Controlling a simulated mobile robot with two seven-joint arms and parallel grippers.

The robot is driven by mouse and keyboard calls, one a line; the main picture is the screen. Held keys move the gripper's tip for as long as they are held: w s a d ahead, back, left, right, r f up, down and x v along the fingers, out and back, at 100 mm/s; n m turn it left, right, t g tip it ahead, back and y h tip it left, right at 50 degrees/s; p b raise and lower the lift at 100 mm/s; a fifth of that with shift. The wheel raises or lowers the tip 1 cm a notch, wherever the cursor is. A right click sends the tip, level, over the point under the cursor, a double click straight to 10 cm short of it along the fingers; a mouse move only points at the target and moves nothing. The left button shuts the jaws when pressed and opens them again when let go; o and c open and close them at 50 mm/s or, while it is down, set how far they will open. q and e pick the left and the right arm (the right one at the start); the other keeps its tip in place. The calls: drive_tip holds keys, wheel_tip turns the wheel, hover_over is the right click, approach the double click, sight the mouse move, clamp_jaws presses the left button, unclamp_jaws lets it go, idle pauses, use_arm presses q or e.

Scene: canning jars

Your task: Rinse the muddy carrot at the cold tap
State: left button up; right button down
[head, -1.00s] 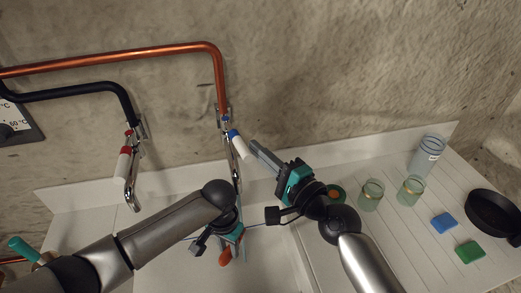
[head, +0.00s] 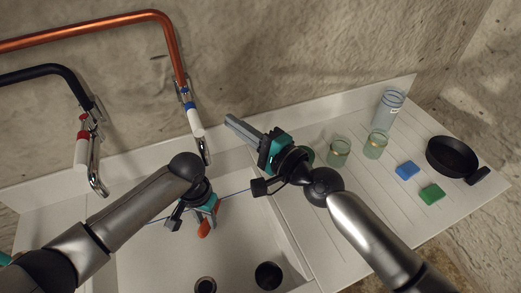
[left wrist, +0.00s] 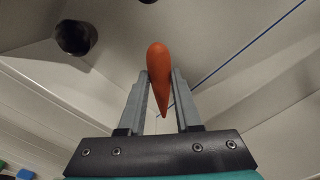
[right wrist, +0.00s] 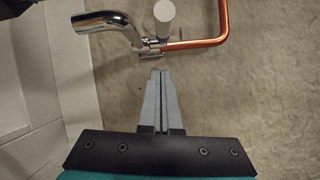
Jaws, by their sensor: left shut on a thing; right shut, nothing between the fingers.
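An orange carrot (head: 204,229) is held low in the sink basin by my left gripper (head: 208,212), which is shut on it. In the left wrist view the carrot (left wrist: 158,66) stands out between the fingers; its visible side looks plain orange, with no clear mud. The cold tap (head: 190,104), with a blue mark and white lever, is on the wall above the basin, up from the carrot. No running water can be made out. My right gripper (head: 231,120) is shut and empty, right of the cold tap and apart from it; the right wrist view shows its fingers (right wrist: 160,74) together below the tap (right wrist: 150,44).
A red-marked tap (head: 84,146) is on the left. The basin holds a dark round object (head: 268,275) near a drain (head: 205,284). A thin blue line crosses the basin. Jars (head: 339,152), blue (head: 408,170) and green (head: 432,194) blocks and a black pan (head: 452,156) occupy the drainboard.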

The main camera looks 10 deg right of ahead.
drive_tip(key=s+a+v, duration=0.1)
drive_tip(key=v, duration=0.7)
drive_tip(key=shift+s, duration=0.5)
